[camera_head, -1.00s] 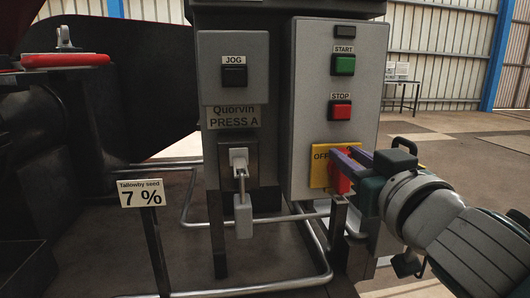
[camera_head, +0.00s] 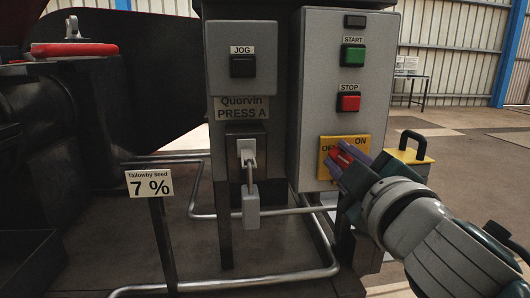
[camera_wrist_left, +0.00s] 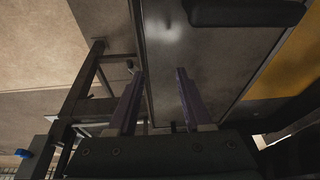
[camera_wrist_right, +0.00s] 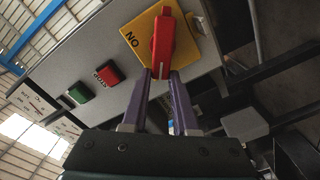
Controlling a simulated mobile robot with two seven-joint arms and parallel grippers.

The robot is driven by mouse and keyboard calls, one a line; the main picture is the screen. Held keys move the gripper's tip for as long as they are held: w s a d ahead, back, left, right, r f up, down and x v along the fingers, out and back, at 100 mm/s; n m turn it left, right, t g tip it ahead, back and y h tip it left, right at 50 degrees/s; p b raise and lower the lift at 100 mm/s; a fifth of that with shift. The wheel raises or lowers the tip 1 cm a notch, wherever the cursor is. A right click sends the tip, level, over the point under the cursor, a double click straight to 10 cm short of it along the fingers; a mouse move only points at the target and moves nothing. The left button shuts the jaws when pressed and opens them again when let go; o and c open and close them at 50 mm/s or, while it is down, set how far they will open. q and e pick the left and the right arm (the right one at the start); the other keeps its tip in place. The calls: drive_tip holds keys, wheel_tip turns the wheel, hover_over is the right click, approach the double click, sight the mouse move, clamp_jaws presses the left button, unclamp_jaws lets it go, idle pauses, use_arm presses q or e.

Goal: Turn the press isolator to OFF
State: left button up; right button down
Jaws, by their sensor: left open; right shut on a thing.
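The isolator is a red handle (camera_head: 348,152) on a yellow plate (camera_head: 327,142) low on the grey control box. The plate reads OFF at the left, partly covered, and ON at the upper right. In the right wrist view the red handle (camera_wrist_right: 163,42) stands aslant to the edges of the yellow plate (camera_wrist_right: 134,38), with ON visible beside it. My right gripper (camera_head: 345,170) is shut on the handle, its purple fingers also showing in the right wrist view (camera_wrist_right: 162,76). My left gripper (camera_wrist_left: 158,75) is open and empty in the left wrist view.
Above the isolator are a red STOP button (camera_head: 348,102) and a green START button (camera_head: 353,54). A JOG box (camera_head: 242,67) and padlock-like grey block (camera_head: 251,205) stand left. Bent pipe rails (camera_head: 225,288) run below. Open floor lies at right.

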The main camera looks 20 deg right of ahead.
use_arm(q)
drive_tip(key=shift+f+b, duration=0.3)
drive_tip(key=shift+f, duration=0.1)
drive_tip(key=shift+d+f, duration=0.1)
drive_tip(key=shift+f, duration=0.05)
use_arm(e)
drive_tip(key=shift+w+a+f+n, duration=0.1)
drive_tip(key=shift+f+n, duration=0.25)
drive_tip(key=shift+n, duration=0.8)
drive_tip(key=shift+s+a+f+n, duration=0.15)
drive_tip(key=shift+f+n, duration=0.15)
drive_tip(key=shift+n, duration=0.9)
drive_tip(key=shift+w+a+f+n, duration=0.15)
drive_tip(key=shift+f+n, duration=0.2)
drive_tip(key=shift+n, duration=0.8)
drive_tip(key=c, duration=0.7)
unclamp_jaws()
drive_tip(key=shift+d, duration=0.1)
